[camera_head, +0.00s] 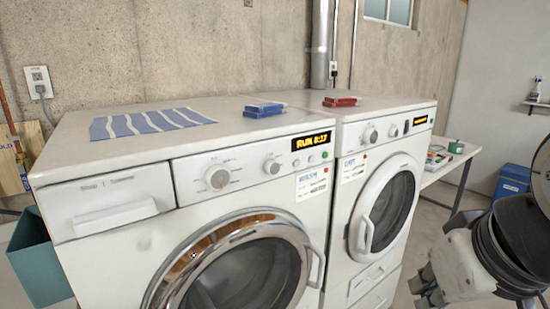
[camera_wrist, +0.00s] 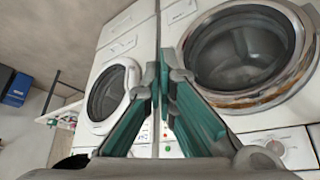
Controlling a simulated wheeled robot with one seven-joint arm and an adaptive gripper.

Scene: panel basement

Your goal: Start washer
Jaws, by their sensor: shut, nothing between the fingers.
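The washer (camera_head: 150,240) is the front-loader on the left in the head view. Its round door (camera_head: 250,275) is shut. Its lit display (camera_head: 313,141) reads RUN and a time that looks like 0:37. A green button (camera_head: 325,155) sits below the display at the right end of the panel, and a large dial (camera_head: 217,177) is further left. In the wrist view the washer door (camera_wrist: 240,50) is at upper right and a dial (camera_wrist: 275,148) at lower right. My gripper (camera_wrist: 164,78) is shut and empty, in front of the machines and apart from the button.
A second machine, labelled as a dryer (camera_head: 390,265), stands right of the washer with its door shut. A striped cloth (camera_head: 150,123), blue boxes (camera_head: 263,109) and red boxes (camera_head: 341,101) lie on top. A teal bin (camera_head: 38,262) stands at left, a white table (camera_head: 440,175) at right.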

